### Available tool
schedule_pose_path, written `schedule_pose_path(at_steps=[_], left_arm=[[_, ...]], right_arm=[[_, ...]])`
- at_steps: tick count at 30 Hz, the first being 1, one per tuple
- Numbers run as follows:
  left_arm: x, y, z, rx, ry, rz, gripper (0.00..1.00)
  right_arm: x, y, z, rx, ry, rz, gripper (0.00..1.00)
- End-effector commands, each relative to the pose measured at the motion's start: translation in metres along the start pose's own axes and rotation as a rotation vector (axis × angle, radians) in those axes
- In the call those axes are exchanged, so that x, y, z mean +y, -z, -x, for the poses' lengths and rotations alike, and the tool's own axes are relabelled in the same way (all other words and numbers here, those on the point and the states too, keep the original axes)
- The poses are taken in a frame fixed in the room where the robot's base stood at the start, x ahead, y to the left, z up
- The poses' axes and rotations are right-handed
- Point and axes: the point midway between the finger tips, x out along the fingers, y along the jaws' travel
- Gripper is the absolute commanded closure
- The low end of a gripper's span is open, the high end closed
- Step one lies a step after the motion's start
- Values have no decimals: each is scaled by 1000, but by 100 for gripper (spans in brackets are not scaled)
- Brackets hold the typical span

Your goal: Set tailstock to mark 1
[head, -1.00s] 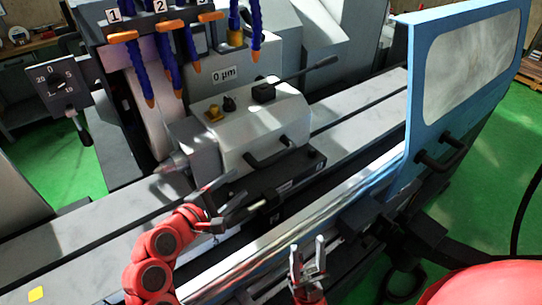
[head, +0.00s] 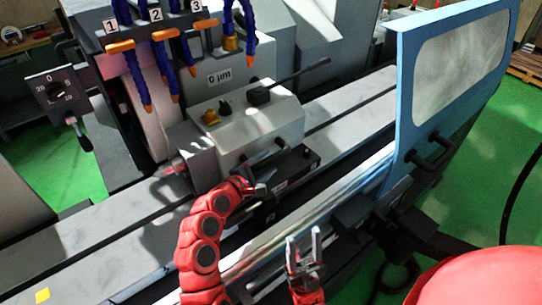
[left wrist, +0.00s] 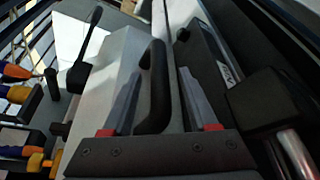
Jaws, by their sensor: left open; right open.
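The grey tailstock (head: 262,125) sits on the machine bed, with a black bar handle (head: 265,153) on its front. My left gripper (head: 268,181) is open just in front of this handle. In the left wrist view, the black handle (left wrist: 155,85) shows between the two spread fingers of my left gripper (left wrist: 163,75); I cannot tell whether they touch it. My right gripper (head: 303,240) is open and empty, in front of the bed. Labels 1 (head: 111,25), 2 and 3 sit above the coolant hoses.
A black lever (head: 300,72) and small knobs top the tailstock. Blue hoses with orange nozzles (head: 146,100) hang by the grinding wheel at the left. A blue guard door (head: 405,125) stands at the right. The bed (head: 355,112) right of the tailstock is clear.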

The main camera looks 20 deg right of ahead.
Motion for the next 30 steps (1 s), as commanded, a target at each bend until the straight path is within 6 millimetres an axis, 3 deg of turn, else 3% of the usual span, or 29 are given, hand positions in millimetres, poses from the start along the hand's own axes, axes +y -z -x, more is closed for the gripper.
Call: schedule_pose_path(at_steps=[7, 19, 28, 30], left_arm=[[1, -2, -23, -2, -1, 0, 41], [0, 0, -27, 0, -2, 1, 42], [0, 0, -27, 0, -2, 0, 96], [0, 0, -27, 0, -1, 0, 100]], right_arm=[[0, 1, -7, 0, 0, 0, 50], [0, 1, -7, 0, 0, 0, 50], [0, 1, -7, 0, 0, 0, 50], [0, 1, -7, 0, 0, 0, 50]])
